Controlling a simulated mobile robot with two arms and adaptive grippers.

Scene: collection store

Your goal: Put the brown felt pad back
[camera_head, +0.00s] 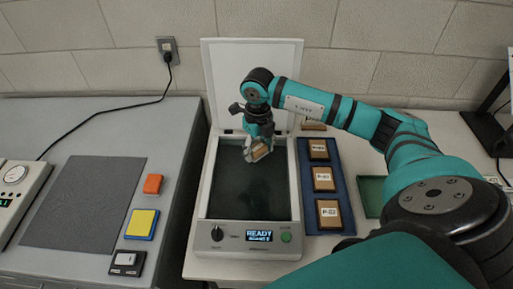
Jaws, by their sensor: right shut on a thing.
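Another small brown piece (315,126) lies behind the blue tray, beside the scanner's raised lid. My left gripper is not in view.
The blue tray (325,223), right of the scanner, holds three labelled brown blocks. The white lid (226,70) stands open. A green tray (371,193) is partly behind my arm. A grey mat (85,200), orange block (153,184) and yellow-topped pad (142,223) lie left.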

